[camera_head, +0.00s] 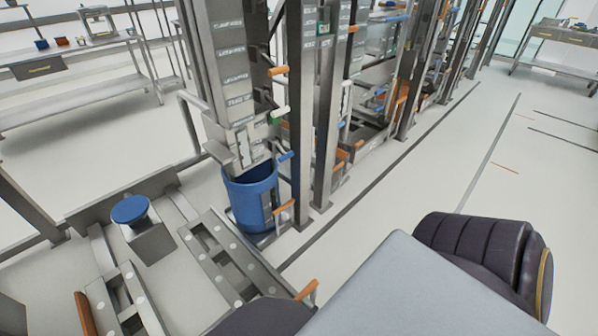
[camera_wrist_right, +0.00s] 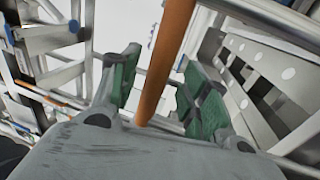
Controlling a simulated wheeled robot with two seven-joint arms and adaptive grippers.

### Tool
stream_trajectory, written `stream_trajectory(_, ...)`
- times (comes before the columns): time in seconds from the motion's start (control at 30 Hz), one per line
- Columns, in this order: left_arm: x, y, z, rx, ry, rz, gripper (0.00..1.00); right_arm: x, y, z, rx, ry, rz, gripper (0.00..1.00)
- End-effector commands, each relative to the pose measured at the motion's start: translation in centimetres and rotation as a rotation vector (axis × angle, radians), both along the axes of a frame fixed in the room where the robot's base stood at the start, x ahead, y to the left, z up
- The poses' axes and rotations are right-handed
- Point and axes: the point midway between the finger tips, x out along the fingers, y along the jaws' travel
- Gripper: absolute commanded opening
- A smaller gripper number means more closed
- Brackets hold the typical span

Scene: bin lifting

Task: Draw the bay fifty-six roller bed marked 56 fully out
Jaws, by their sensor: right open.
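Two roller beds show low in the head view, one in the middle (camera_head: 222,262) and one at the lower left (camera_head: 122,297). I cannot read a 56 on either. A short orange handle (camera_head: 307,290) stands at the near end of the middle bed, and another orange bar (camera_head: 83,312) is at the lower left edge. In the right wrist view, my right gripper (camera_wrist_right: 158,92) is open, with green pads on either side of an orange bar (camera_wrist_right: 168,55). The pads look apart from it. A rail with pale discs (camera_wrist_right: 260,72) lies to the right. My left gripper is not seen.
A blue bin (camera_head: 250,195) stands behind the middle bed, against a column of labelled metal posts (camera_head: 232,75). A blue round-topped stand (camera_head: 131,209) is between the beds. Shelving (camera_head: 75,82) stands at the back left.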

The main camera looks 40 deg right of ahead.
Motion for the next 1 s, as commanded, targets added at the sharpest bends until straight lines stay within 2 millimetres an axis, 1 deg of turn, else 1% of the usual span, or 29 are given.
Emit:
stream_trajectory(0.03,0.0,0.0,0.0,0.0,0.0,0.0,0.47,-0.8,0.0,-0.2,0.0,0.003,0.0,0.46)
stream_trajectory(0.3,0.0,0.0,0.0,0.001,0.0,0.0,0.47,-4.8,-0.2,-1.0,0.0,0.004,-0.001,0.46)
stream_trajectory(0.5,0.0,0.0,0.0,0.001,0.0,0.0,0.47,-7.1,-0.2,-1.5,0.001,0.002,0.0,0.46)
stream_trajectory(0.7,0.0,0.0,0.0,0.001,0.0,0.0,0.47,-8.4,-0.2,-1.7,0.001,0.001,0.0,0.46)
stream_trajectory(1.0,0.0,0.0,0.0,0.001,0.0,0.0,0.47,-8.5,-0.2,-1.7,0.001,0.001,0.0,0.46)
